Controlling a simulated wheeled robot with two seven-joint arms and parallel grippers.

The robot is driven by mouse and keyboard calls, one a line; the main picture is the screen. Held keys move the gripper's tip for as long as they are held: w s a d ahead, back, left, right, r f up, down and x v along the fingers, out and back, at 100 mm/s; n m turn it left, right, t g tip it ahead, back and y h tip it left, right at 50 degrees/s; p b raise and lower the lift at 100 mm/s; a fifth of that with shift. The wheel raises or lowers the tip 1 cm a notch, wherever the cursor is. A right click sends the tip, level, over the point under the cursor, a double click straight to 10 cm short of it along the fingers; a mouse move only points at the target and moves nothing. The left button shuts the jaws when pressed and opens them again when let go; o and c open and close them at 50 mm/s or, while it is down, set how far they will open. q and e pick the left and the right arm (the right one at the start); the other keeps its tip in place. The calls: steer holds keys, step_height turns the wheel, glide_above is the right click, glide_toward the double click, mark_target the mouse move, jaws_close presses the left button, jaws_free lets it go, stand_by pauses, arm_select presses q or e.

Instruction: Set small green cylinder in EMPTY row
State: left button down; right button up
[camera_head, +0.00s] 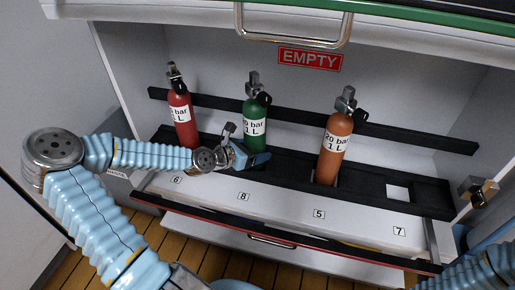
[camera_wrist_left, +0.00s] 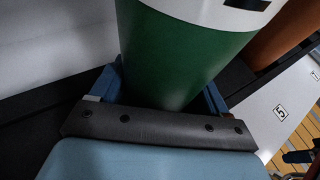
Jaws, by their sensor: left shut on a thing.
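The small green cylinder (camera_head: 255,117) stands upright in the EMPTY row, in the slot behind the number 8 label, between a red and an orange cylinder. My left gripper (camera_head: 250,158) is shut on its lower body. In the left wrist view the green cylinder (camera_wrist_left: 190,55) fills the space between the two blue fingers (camera_wrist_left: 165,95). Its base is hidden, so I cannot tell whether it rests fully in the slot. The red EMPTY sign (camera_head: 310,60) is on the back wall above the row. My right gripper is out of view; part of my right arm shows at lower right.
A red cylinder (camera_head: 181,114) stands at left and an orange cylinder (camera_head: 334,143) at right in the black rack (camera_head: 418,205). The slot behind number 7 (camera_head: 398,193) is empty. A black rail (camera_head: 400,135) runs behind. An open drawer front (camera_head: 300,231) lies below.

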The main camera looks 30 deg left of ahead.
arm_select(q)
steer(key=shift+r, duration=0.15)
jaws_free()
steer(key=p+v, duration=0.4)
steer(key=v, duration=0.8)
